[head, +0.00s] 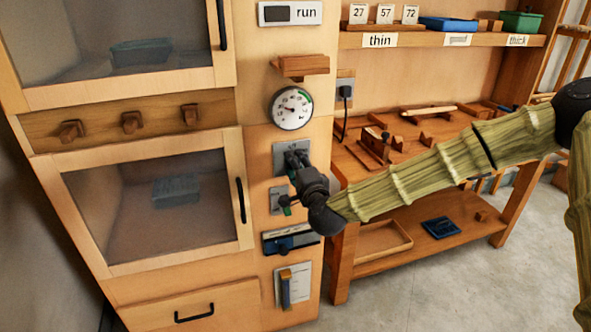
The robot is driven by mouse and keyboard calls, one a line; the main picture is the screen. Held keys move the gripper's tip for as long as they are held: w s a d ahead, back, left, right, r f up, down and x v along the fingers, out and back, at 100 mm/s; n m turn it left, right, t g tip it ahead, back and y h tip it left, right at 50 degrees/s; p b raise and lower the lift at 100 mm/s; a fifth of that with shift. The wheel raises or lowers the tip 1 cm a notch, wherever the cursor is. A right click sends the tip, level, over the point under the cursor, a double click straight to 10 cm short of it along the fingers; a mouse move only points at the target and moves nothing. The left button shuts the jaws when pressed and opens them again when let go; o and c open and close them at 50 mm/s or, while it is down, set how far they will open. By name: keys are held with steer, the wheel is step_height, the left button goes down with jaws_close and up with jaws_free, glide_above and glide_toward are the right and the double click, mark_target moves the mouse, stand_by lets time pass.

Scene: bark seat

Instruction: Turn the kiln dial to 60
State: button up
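The kiln (232,300) is a tall wooden cabinet at the left with two glazed doors. A round white gauge (291,108) with a green arc and a dark needle sits on its control panel; its numbers are too small to read. Below it is a grey plate (281,150), where a dial may sit. My gripper (297,160) is in front of this plate, reaching in from the right. It hides most of the plate's middle, so I cannot tell whether it touches or holds a knob.
A wooden ledge (301,66) juts out above the gauge. A workbench (345,235) with tools stands right of the kiln. Floor is clear at lower right.

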steer(key=shift+f+m, duration=0.1)
steer(key=shift+m, duration=0.3)
steer(key=o, duration=1)
steer(key=shift+s, duration=0.1)
steer(key=v, duration=1.2)
